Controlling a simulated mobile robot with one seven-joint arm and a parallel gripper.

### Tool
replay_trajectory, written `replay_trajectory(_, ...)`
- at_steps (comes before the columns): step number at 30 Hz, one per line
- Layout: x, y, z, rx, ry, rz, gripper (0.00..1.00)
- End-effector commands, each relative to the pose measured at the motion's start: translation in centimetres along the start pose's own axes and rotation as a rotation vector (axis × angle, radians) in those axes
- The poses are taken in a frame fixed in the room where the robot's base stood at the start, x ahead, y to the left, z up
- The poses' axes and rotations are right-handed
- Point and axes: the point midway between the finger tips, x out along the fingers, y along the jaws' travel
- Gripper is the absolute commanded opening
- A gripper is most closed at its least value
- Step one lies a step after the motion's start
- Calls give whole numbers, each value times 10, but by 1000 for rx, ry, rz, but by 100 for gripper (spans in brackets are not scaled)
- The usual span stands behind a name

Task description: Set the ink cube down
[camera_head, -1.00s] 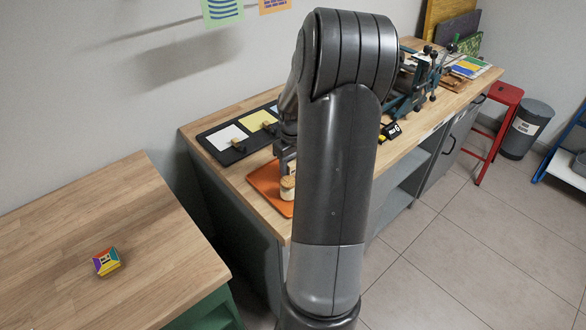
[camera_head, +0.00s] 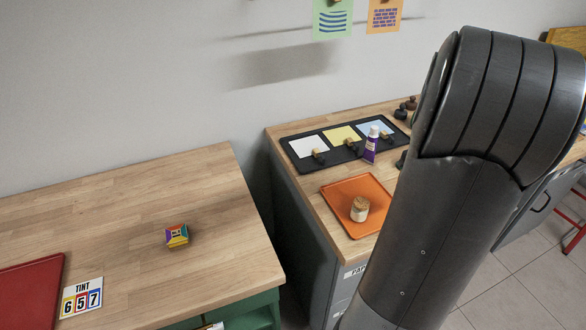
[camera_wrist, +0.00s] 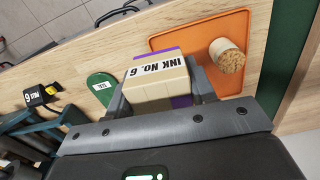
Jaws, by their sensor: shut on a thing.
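An orange tray (camera_wrist: 238,24) lies beyond the cube to the right. In the head view my gripper and the held cube are hidden behind my arm.
A cork-topped jar (camera_head: 360,208) stands on the orange tray (camera_head: 338,201).

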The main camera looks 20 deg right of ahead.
Motion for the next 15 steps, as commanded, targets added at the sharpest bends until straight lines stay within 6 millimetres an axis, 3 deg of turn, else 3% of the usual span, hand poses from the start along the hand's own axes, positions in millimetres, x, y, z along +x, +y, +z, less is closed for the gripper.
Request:
replay_trajectory(5,0,-11,-32,-106,0,-1,26)
replay_trajectory(11,-1,-46,-107,-366,0,-1,26)
replay_trajectory(15,0,-84,-160,-564,-1,0,26)
